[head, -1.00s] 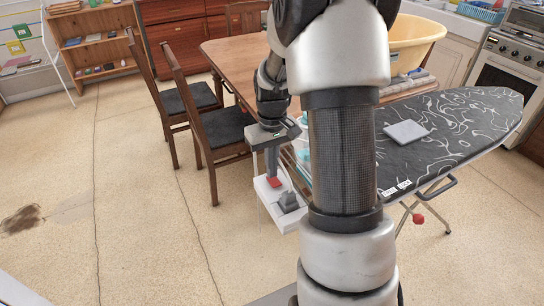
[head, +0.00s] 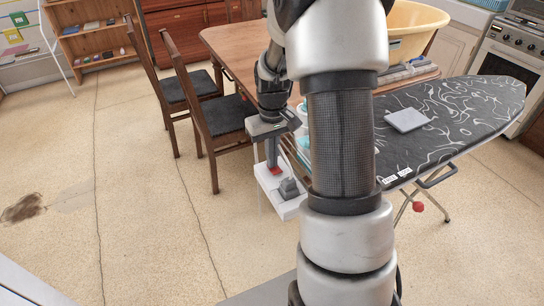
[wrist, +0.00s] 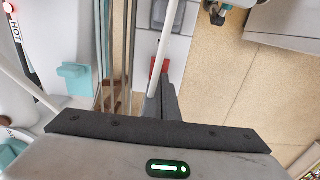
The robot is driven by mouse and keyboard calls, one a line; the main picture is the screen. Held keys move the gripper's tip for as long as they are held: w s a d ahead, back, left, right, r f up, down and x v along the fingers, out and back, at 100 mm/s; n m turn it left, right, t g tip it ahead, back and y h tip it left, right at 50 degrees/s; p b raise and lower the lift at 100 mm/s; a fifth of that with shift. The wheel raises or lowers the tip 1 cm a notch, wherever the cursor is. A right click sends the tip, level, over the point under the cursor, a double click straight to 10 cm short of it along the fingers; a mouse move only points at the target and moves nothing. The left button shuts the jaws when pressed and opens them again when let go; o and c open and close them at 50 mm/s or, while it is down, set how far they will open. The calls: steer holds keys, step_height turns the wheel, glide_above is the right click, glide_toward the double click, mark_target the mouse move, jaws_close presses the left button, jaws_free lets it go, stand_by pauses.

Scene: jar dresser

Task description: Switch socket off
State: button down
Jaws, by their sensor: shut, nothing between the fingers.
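The socket (head: 269,186) is a white box low beside the table, with a red switch (head: 275,171) at its far end and a grey plug (head: 290,187) at its near end. My gripper (head: 272,163) is shut and empty, pointing down at the red switch. In the wrist view the closed fingers (wrist: 165,92) partly cover the red switch (wrist: 157,66), and the white socket face (wrist: 147,43) shows beyond them. I cannot tell whether the fingertips touch the switch, or its exact position.
An ironing board (head: 455,115) with a light grey slab (head: 408,120) stands to the right. Chairs (head: 212,120) and a wooden table (head: 235,48) stand behind. My arm hides part of the area beside the socket.

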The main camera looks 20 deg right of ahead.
steer(key=shift+s+f, duration=0.2)
steer(key=shift+s, duration=0.75)
step_height(320, 180, up, 14)
steer(key=p, duration=0.4)
steer(key=shift+w+r+p, duration=0.2)
steer(key=shift+p, duration=0.1)
steer(key=s+a+r+t+p, duration=0.2)
steer(key=s+a+r+p, duration=0.3)
steer(key=s+r, duration=0.4)
steer(key=s+a+r+t+p, duration=0.3)
steer(key=s+a+r+p, duration=0.2)
steer(key=s+r, duration=0.5)
step_height(320, 180, up, 4)
steer(key=shift+a, duration=0.6)
